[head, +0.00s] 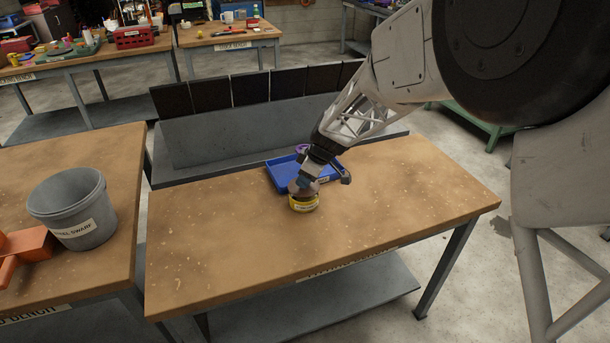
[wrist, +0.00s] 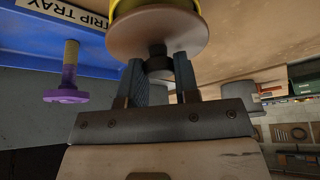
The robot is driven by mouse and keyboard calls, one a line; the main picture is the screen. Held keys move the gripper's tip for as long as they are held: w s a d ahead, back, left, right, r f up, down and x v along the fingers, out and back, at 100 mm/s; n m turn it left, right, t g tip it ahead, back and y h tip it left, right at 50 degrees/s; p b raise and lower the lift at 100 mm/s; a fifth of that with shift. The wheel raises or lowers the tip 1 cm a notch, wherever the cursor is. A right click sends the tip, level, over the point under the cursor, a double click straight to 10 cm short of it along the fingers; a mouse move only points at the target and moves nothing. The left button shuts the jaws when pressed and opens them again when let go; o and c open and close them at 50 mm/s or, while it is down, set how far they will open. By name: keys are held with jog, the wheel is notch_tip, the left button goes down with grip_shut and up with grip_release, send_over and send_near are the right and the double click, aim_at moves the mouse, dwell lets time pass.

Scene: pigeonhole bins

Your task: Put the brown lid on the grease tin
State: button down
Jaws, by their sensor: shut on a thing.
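The grease tin (head: 304,203) is a short yellow tin with a pale label, upright on the wooden bench. My gripper (wrist: 158,66) points down over it, shut on the dark knob (wrist: 158,58) of the brown lid. The lid (wrist: 158,34) is a round brown disc right at the top of the yellow tin (wrist: 124,6) in the wrist view. In the head view the lid (head: 293,187) shows at the tin's top, partly hidden by my gripper (head: 308,180). I cannot tell whether it is seated or slightly above and off-centre.
A blue tray (head: 277,175) lies just behind the tin, with a purple-ended object (wrist: 68,80) standing out of it. A grey back panel (head: 230,135) runs behind the bench. A grey bucket (head: 85,235) stands on the left bench. The bench front is clear.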

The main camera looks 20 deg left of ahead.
aim_at(316, 188)
jog(key=shift+f, duration=1.1)
dwell(1.4)
jog(key=c, duration=1.2)
grip_release()
jog(key=shift+o, duration=0.3)
jog(key=o, duration=0.5)
jog(key=shift+o, duration=0.2)
jog(key=shift+r, duration=0.1)
jog(key=shift+v, duration=3.9)
